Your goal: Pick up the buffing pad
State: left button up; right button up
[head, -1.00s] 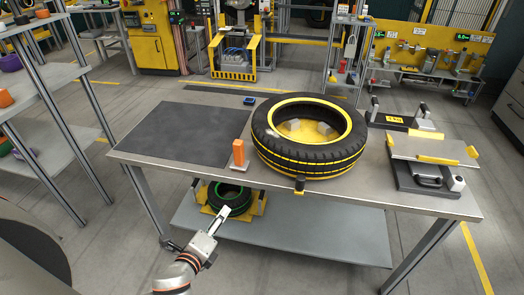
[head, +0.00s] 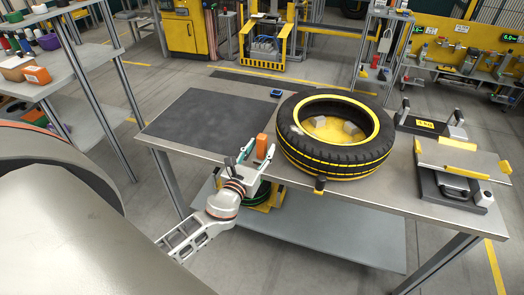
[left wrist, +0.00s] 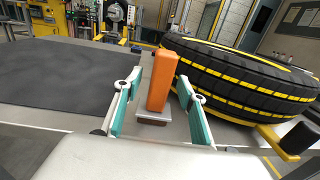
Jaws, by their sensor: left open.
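The buffing pad (head: 261,146) stands upright on the workbench, just left of the big tyre. It has a tall orange handle, and in the left wrist view the handle (left wrist: 161,80) rises from a grey plate with a brown layer underneath. My left gripper (head: 256,153) is at the bench's front edge, right at the pad. In the left wrist view its teal-lined fingers (left wrist: 160,82) are spread, one on each side of the handle, with gaps showing. I cannot tell how far the handle reaches between them. My right gripper is not in view.
The black tyre with yellow bands (head: 335,135) lies close right of the pad. A dark mat (head: 205,125) covers the bench's left part and is bare. A small black post (head: 319,185) stands at the front edge. A clamp-like fixture (head: 460,165) sits at the right.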

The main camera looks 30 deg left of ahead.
pick_arm(q)
jog(key=shift+w+a, duration=0.1)
jog(key=shift+w, duration=0.6)
grip_shut()
jog(key=shift+r, duration=0.1)
